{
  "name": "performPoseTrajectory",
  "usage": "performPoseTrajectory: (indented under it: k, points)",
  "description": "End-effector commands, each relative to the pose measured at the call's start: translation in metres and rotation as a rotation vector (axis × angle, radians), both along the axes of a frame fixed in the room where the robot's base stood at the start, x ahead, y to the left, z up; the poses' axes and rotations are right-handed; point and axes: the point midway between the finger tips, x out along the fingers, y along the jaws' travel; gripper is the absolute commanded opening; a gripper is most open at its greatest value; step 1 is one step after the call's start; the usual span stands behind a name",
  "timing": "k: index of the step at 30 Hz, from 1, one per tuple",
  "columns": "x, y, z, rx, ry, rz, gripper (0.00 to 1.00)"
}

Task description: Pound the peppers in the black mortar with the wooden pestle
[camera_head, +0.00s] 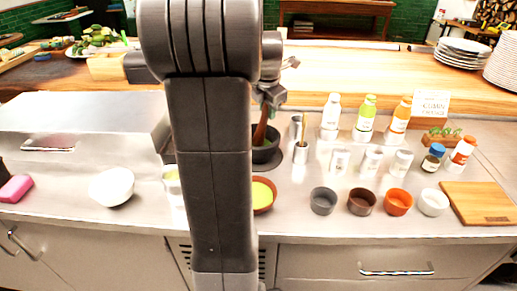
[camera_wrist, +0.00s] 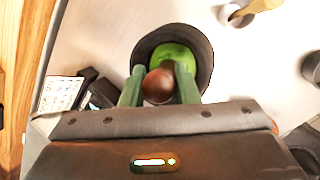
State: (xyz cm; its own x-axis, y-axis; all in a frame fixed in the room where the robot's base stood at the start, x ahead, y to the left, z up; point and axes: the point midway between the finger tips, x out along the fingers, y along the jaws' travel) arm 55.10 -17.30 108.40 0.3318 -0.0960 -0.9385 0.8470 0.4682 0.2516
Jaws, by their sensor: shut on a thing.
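The black mortar (camera_head: 273,154) stands on the steel counter, partly hidden behind my arm. In the wrist view its dark round rim (camera_wrist: 206,52) surrounds green peppers (camera_wrist: 176,54). The brown wooden pestle (camera_head: 261,130) leans a little, its lower end at the mortar's opening; whether it touches the peppers I cannot tell. My gripper (camera_head: 270,98) is above the mortar. In the wrist view its two green fingers are shut on the pestle, whose rounded top (camera_wrist: 158,87) shows between them.
A bowl of yellow-green stuff (camera_head: 262,196) stands just in front of the mortar. Steel cups (camera_head: 301,152), bottles (camera_head: 330,116) and small bowls (camera_head: 360,201) crowd the right side. A white bowl (camera_head: 112,186) and a steel box (camera_head: 80,125) are left.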

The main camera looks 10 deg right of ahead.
Motion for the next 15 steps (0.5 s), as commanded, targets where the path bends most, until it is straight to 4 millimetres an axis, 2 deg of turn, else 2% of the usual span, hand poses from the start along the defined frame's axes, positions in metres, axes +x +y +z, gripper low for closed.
performPoseTrajectory:
  k: [4,10,15]
  points:
    - [0.000,0.000,-0.013,0.000,0.000,0.000,0.08]
    - [0.000,0.000,-0.005,0.000,0.000,0.000,0.08]
    - [0.000,0.000,0.013,0.000,-0.001,0.000,0.08]
